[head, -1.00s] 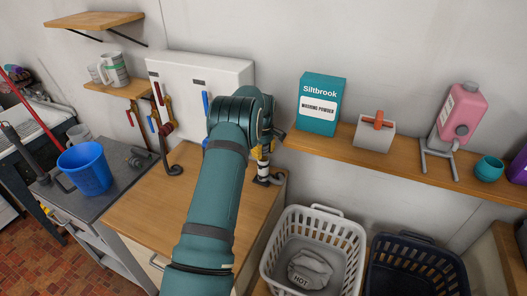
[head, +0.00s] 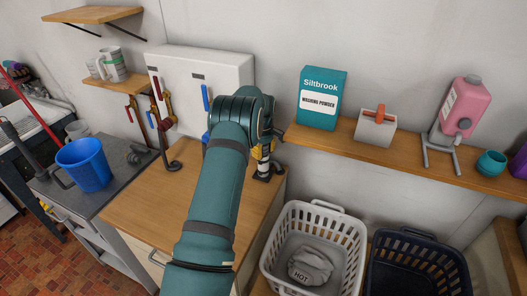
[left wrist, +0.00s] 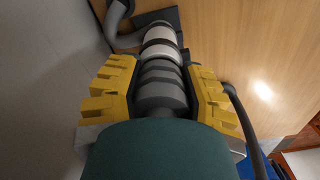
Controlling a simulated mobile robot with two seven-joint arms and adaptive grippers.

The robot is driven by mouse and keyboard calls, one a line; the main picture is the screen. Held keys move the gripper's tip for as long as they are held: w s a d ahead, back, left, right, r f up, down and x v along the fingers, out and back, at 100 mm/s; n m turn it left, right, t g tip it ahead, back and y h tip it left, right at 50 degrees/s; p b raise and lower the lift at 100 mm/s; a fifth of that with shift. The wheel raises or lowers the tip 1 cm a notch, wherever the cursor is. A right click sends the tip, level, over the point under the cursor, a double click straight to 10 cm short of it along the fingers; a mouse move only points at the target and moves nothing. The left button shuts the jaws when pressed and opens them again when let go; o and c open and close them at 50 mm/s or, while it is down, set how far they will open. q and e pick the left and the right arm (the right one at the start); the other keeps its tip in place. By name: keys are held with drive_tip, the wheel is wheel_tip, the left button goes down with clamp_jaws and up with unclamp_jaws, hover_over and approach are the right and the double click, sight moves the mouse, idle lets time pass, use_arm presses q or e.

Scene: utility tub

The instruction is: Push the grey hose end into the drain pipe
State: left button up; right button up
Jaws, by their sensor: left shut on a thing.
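The drain pipe shows in the head view as a short upright pipe with pale and dark bands (head: 264,168), at the right back of the wooden worktop. In the left wrist view its white and dark rings (left wrist: 160,38) lie straight ahead of my fingers. My left gripper (head: 266,153), with yellow fingers, is at the top of the pipe. In the left wrist view the gripper (left wrist: 160,82) is shut around the ribbed grey hose end (left wrist: 162,92). The hose end lines up with the pipe and seems to meet its rim; how deep it sits is hidden. My right gripper is out of view.
The wooden worktop (head: 165,205) is largely clear. A white panel with valves (head: 200,85) stands behind it. A shelf (head: 400,160) with a powder box (head: 321,98) is to the right, above a white basket (head: 315,240).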

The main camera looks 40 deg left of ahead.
use_arm(q)
drive_tip(key=o, duration=1.1)
drive_tip(key=shift+f, duration=0.1)
wheel_tip(320, 180, up, 12)
